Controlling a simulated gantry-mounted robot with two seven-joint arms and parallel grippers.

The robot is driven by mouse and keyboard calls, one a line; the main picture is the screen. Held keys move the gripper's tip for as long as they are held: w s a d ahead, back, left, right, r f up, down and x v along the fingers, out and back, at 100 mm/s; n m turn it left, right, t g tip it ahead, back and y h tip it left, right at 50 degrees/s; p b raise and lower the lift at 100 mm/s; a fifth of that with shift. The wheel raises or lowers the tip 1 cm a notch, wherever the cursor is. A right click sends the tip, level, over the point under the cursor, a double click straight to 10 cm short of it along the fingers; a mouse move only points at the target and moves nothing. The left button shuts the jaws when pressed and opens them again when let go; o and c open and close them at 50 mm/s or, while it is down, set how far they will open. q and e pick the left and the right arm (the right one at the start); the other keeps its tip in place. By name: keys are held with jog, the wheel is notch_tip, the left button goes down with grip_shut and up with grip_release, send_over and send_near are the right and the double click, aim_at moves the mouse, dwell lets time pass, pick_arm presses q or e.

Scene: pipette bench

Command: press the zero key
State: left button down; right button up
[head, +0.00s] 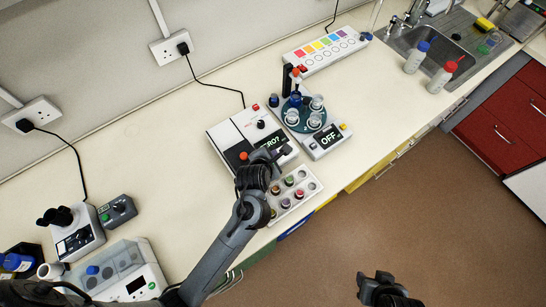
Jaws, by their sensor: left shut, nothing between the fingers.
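A white and dark instrument (222,135) stands on the bench with a display (269,143) partly hidden by my gripper; its letters seem to read "ZERO?". An orange-red key (243,156) sits at the left of this display; I cannot read a label on it. My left gripper (280,152) is shut and empty, over the front of the instrument at the display, to the right of the orange-red key. Whether it touches the instrument is unclear. My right gripper (376,282) is low in the picture, over the floor, away from the bench; its fingers are not clear.
A pale tray (312,188) with small coloured caps lies just in front of my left gripper. Bare bench lies left of the instrument.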

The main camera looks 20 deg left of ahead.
pick_arm(q)
jog(key=shift+f+b, duration=0.4)
jog(key=shift+f, duration=0.15)
dwell(0.4)
jog(key=shift+r, duration=0.2)
jog(key=shift+r+p, duration=0.6)
jog(key=shift+p, duration=0.15)
jog(key=shift+r, duration=0.2)
